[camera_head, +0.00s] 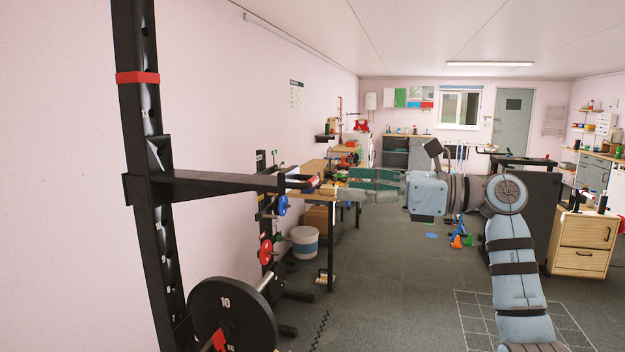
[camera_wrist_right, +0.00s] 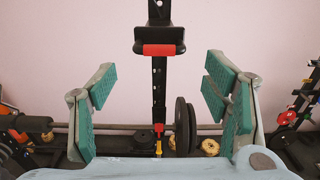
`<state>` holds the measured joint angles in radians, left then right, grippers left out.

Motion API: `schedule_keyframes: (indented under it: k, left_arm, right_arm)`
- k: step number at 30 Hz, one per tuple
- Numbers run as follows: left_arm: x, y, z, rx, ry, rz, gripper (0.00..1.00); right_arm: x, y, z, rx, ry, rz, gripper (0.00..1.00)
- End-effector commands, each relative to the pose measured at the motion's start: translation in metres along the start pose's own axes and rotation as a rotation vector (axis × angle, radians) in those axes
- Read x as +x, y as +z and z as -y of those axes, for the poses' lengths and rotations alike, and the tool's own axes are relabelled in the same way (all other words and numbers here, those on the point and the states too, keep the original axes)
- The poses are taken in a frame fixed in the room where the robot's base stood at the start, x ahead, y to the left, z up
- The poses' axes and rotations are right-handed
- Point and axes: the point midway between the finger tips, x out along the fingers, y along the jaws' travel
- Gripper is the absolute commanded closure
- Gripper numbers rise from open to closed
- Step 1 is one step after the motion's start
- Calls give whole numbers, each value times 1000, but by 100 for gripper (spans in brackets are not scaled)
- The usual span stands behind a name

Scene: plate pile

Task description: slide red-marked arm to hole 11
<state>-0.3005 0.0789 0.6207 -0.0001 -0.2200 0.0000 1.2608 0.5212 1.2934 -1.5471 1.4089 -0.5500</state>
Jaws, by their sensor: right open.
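The black red-marked arm (camera_head: 215,186) juts out level from a black upright (camera_head: 157,240) at the left. Its end carries a red mark, seen nearly end-on in the right wrist view (camera_wrist_right: 158,50). A red band (camera_head: 137,77) wraps the upright higher up. Small numbers run down the upright, mostly too small to read. My right gripper (camera_head: 345,190) is open and empty, just beyond the arm's free end. In the right wrist view its green-padded fingers (camera_wrist_right: 158,90) are spread wide, with the arm's end above and between them, apparently untouched. My left gripper is out of view.
A barbell with a black plate (camera_head: 232,315) marked 10 sits low by the upright. A red clip-like part (camera_head: 219,339) is near it. A workbench (camera_head: 325,195) and a white bucket (camera_head: 304,241) stand behind. The floor right of the bench has open room.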

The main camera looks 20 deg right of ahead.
Motion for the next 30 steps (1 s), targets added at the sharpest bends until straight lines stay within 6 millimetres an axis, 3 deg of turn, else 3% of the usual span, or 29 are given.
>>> schedule_keyframes:
  k: [3, 9, 20, 30]
  left_arm:
    - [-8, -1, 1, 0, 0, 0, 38]
    - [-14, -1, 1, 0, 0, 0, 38]
    - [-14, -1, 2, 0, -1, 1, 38]
    - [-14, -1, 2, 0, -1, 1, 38]
  right_arm:
    - [34, 3, -1, 4, 5, 2, 30]
    - [68, 2, 0, 5, 1, 2, 30]
    - [77, 0, 0, 4, 0, 2, 30]
    - [77, 0, 0, 5, 1, 2, 82]
